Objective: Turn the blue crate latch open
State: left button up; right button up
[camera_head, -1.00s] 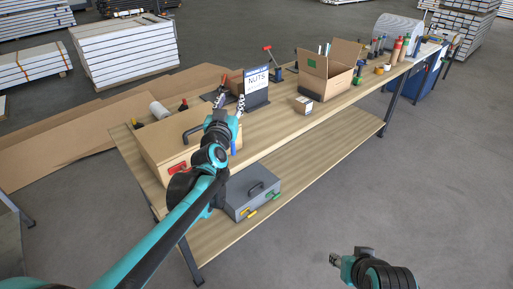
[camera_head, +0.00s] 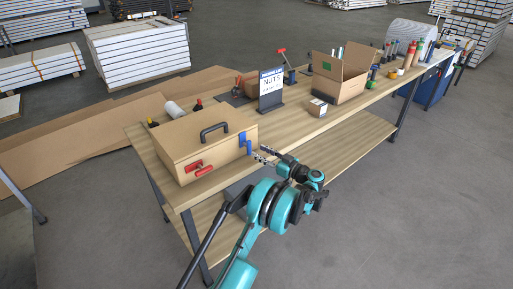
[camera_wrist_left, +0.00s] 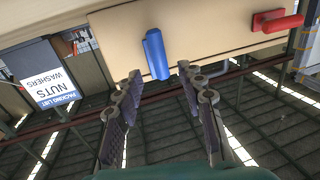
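The tan crate (camera_head: 200,140) sits on the left end of the wooden workbench, with a dark handle on its lid. The blue latch (camera_head: 243,139) is on the front face near its right end. In the left wrist view the blue latch (camera_wrist_left: 156,55) lies between and just beyond the fingertips, with no visible contact. My left gripper (camera_head: 264,155) is open and empty, just right of the latch in the head view; its fingers also show in the left wrist view (camera_wrist_left: 160,80). My right gripper is out of view.
A red latch (camera_head: 195,166) is on the same crate face, towards the left. The NUTS sign (camera_head: 271,85), a small box (camera_head: 317,107) and an open cardboard box (camera_head: 340,80) stand further along the bench. Floor in front is clear.

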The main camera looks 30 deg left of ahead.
aim_at(249, 146)
pick_arm(q)
jog(key=a, duration=0.3)
jog(key=w+a+b, duration=0.1)
jog(key=a, duration=0.2)
jog(key=shift+w+a+b, duration=0.15)
jog(key=shift+a+b, duration=0.15)
jog(key=shift+a, duration=0.1)
jog(key=shift+r, duration=0.1)
grip_shut()
